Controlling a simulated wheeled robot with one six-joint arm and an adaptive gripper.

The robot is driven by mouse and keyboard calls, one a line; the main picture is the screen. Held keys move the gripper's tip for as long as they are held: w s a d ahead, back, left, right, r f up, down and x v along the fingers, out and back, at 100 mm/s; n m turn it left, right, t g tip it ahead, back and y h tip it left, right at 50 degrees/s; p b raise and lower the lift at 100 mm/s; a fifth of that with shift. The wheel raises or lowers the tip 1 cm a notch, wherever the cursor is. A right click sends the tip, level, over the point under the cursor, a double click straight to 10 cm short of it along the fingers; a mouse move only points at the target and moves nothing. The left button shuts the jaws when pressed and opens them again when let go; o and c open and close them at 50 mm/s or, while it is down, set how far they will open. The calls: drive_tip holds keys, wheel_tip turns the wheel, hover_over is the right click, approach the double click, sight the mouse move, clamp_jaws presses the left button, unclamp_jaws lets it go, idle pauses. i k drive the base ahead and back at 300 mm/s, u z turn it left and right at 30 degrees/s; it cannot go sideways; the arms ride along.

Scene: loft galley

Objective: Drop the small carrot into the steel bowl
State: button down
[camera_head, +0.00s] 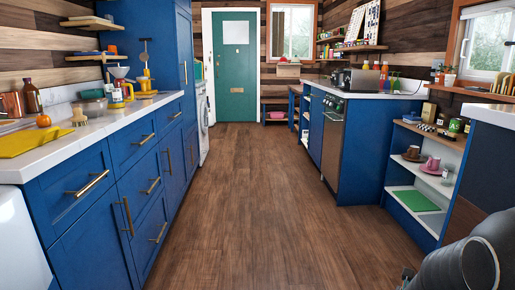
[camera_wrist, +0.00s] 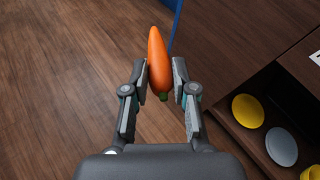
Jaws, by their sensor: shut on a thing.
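In the wrist view my gripper (camera_wrist: 160,82) is shut on the small carrot (camera_wrist: 157,58). The carrot is orange with a green stem end towards my palm, and its other end sticks out past the fingertips. Wooden floor shows beneath it. In the head view only part of my arm shows at the bottom right; the gripper and carrot are not visible there.
Blue cabinets (camera_head: 100,195) with a white counter (camera_head: 95,130) line the left side. Open shelves (camera_head: 420,200) with cups and a green item stand at the right. In the wrist view a shelf holds a yellow dish (camera_wrist: 248,111) and a grey dish (camera_wrist: 281,146). The middle floor (camera_head: 245,190) is clear.

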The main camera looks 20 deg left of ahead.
sight(92, 115)
drive_tip(key=u, duration=0.3)
drive_tip(key=i, duration=1.35)
drive_tip(key=u, duration=1.6)
drive_tip(key=i, duration=0.65)
drive_tip(key=u, duration=0.7)
